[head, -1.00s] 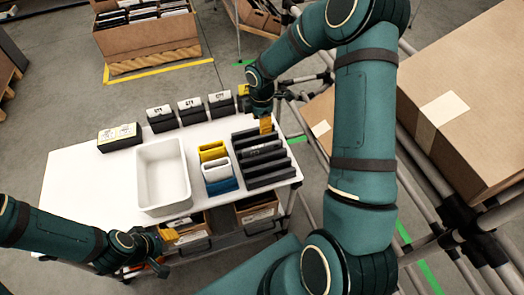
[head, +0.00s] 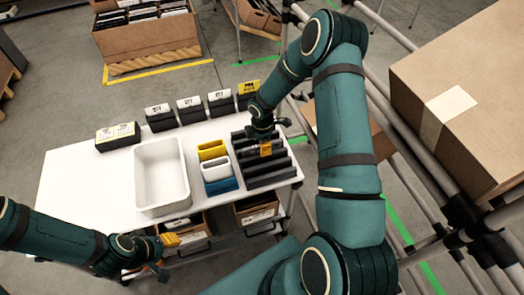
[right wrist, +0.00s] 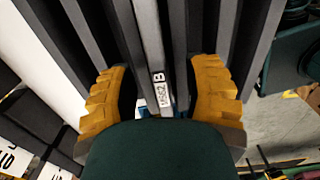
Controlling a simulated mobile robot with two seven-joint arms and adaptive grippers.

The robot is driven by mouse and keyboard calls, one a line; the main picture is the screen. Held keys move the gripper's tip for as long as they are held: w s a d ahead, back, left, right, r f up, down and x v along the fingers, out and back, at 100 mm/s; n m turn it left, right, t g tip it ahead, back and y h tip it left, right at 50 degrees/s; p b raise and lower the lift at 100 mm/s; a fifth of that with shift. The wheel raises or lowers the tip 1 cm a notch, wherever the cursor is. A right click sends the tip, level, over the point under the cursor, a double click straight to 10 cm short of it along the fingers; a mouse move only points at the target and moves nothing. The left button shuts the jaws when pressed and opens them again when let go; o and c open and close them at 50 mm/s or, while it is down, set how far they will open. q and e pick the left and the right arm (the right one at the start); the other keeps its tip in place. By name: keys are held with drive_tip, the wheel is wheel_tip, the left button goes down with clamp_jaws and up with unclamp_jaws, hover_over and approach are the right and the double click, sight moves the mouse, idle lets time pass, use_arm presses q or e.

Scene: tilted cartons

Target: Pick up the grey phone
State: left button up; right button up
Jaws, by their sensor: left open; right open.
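The grey phone (right wrist: 147,40) stands on edge in a slot of the black rack (head: 268,178), with a white label marked B on its near edge. In the head view it is mostly hidden by my right gripper (head: 265,147), which is over the rack. In the right wrist view my right gripper (right wrist: 160,92) is open, with one yellow finger on each side of the phone and rack dividers also between them. I cannot tell whether the fingers touch anything. My left gripper (head: 163,254) is open and empty by the table's front left.
A white bin (head: 143,200) stands left of the rack. Yellow, white and blue holders (head: 217,170) stand between them. Several black labelled boxes (head: 191,109) line the back edge. A large carton (head: 460,100) is at the right.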

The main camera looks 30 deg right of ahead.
drive_tip(key=shift+f, duration=0.35)
clamp_jaws()
